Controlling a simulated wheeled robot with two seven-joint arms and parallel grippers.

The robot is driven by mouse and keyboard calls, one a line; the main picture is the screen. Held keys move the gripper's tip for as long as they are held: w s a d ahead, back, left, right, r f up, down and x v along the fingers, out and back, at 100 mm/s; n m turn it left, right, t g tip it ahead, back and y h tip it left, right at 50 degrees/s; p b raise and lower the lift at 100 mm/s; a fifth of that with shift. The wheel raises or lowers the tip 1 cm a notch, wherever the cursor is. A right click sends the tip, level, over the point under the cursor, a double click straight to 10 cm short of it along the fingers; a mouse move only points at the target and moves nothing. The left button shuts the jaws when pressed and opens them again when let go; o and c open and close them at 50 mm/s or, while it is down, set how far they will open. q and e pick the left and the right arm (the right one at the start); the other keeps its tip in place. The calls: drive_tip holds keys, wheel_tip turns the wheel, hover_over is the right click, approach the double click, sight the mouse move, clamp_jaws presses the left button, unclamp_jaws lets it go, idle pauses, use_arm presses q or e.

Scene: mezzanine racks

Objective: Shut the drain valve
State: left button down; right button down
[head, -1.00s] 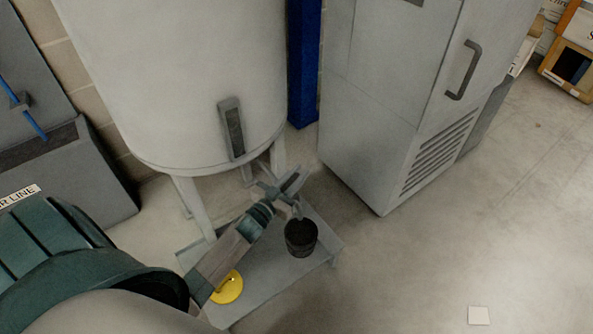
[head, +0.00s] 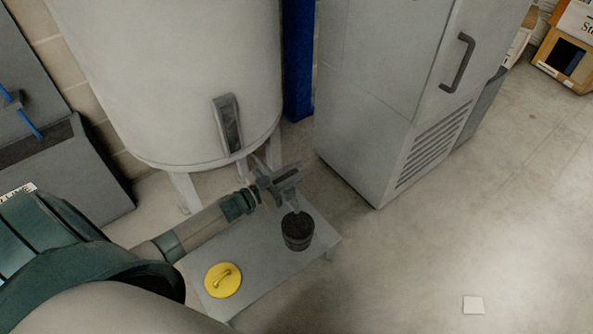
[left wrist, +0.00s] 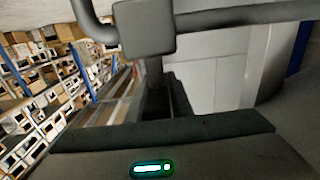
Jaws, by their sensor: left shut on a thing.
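The drain valve (left wrist: 145,28) is a grey block with a pipe on both sides, close in front of my left wrist camera. In the head view it sits low at the front of the big pale tank (head: 170,75), mostly hidden by my left gripper (head: 283,178). That gripper is shut on the valve's handle, though the fingers and the handle are hard to tell apart there. A spout (head: 294,204) points down over a dark bucket (head: 298,232). I cannot make out any flow. My right gripper is out of view.
The bucket stands on a low grey platform (head: 262,262) with a yellow lid (head: 222,280) lying on it. A tall grey cabinet (head: 375,110) stands just right of the tank. A blue post (head: 299,60) is behind. The floor at the right is mostly clear.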

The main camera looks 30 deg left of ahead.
use_arm(q)
drive_tip(key=c, duration=1.6)
unclamp_jaws()
drive_tip(key=v, duration=1.7)
drive_tip(key=shift+s+a+p, duration=0.1)
drive_tip(key=shift+a+p, duration=0.05)
drive_tip(key=shift+p, duration=0.2)
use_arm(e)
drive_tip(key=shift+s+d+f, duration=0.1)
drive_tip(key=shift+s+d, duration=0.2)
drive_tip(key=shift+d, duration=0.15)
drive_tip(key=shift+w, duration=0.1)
